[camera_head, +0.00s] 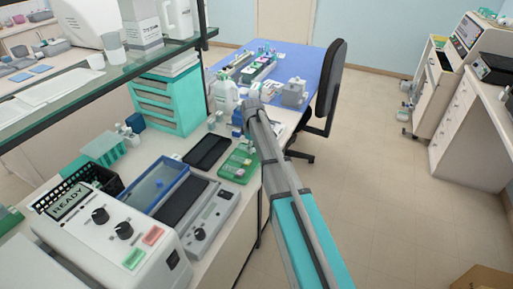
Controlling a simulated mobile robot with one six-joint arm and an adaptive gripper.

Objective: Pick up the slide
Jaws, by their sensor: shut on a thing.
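My arm reaches from the bottom edge up to the bench's right edge. My gripper (246,143) points down at its far end, small and partly hidden by my arm. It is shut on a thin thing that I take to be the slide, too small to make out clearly. A green tray (228,173) with small pale and pink pieces lies on the bench just below my gripper. I cannot tell whether the held thing touches the tray.
A black flat pad (207,151) lies left of the tray. A blue-framed box (159,184), a grey device (213,216) and a white READY machine (108,232) fill the near bench. Bottles (223,95) stand behind. A blue-topped table (310,65) and black chair (334,88) are beyond. A glass shelf (130,66) overhangs left.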

